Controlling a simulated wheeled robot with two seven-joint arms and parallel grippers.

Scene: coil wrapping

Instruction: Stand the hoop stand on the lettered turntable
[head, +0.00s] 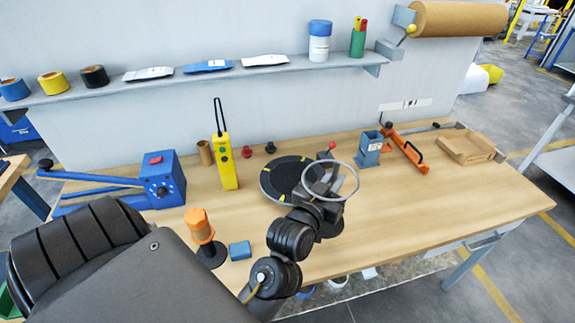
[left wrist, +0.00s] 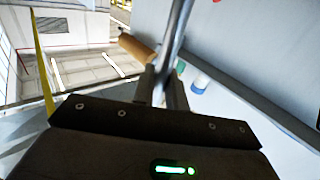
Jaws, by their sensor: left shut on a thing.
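The turntable (head: 275,182) is a black disc with yellow marks in the middle of the bench. Its lettering is too small to read, and my arm hides its right part. The hoop stand (head: 357,181) shows in the head view as a thin grey ring, above the right edge of the disc. My left gripper (head: 327,187) is shut on it. In the left wrist view a shiny grey bar of the hoop stand (left wrist: 178,35) runs up between the fingers (left wrist: 163,88). The stand's foot is hidden or not distinguishable. My right gripper is not in view.
Left of the disc stand a yellow handheld box (head: 224,161), a blue lever tool (head: 162,182), an orange-topped stand (head: 200,228) and a blue block (head: 240,250). To the right are a blue holder (head: 368,150) and an orange tool (head: 407,150). The front right bench is clear.

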